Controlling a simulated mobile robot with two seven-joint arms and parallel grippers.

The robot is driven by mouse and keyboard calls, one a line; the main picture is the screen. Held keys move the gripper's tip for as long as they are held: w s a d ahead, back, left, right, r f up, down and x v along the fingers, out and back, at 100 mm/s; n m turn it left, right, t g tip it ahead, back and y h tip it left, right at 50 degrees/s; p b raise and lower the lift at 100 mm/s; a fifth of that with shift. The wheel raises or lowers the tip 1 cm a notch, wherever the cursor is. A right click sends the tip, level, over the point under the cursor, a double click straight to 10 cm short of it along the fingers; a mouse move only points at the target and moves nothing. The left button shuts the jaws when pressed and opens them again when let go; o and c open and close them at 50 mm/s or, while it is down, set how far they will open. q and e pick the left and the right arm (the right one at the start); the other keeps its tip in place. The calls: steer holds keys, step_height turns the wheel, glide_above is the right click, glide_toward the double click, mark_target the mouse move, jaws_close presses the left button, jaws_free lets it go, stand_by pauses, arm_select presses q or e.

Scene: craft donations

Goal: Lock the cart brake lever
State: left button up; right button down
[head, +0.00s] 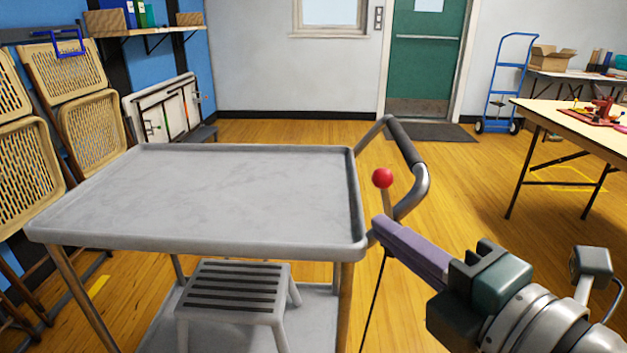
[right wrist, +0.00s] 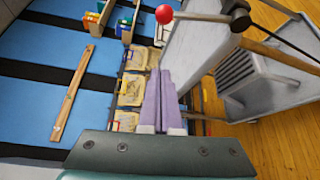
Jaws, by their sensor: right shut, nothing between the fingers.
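The grey cart (head: 230,190) stands in front of me with a bare top tray. Its brake lever, with a red ball knob (head: 383,178), stands upright at the cart's right end, beside the push handle (head: 405,145). In the right wrist view the knob (right wrist: 164,14) is at the top, its arm running right to a dark pivot (right wrist: 238,15). My right gripper (head: 380,225) is shut and empty, its purple fingers just below the knob in the head view; contact with the lever cannot be told. The fingers also show in the right wrist view (right wrist: 160,80). My left gripper is out of view.
A step stool (head: 232,300) sits on the cart's lower shelf. Folded chairs (head: 85,110) lean at the left wall. A table (head: 575,125) and a blue hand truck (head: 508,85) stand at the right. Wooden floor behind the cart is clear.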

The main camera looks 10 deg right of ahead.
mark_target(386, 212)
steer(key=shift+w, duration=0.15)
steer(key=b+x, duration=0.1)
steer(key=x, duration=0.9)
steer(key=d, duration=0.2)
steer(key=d+p, duration=0.1)
steer(key=d, duration=0.1)
steer(key=shift+s+r, duration=0.3)
steer(key=shift+r, duration=0.1)
steer(key=shift+d, duration=0.15)
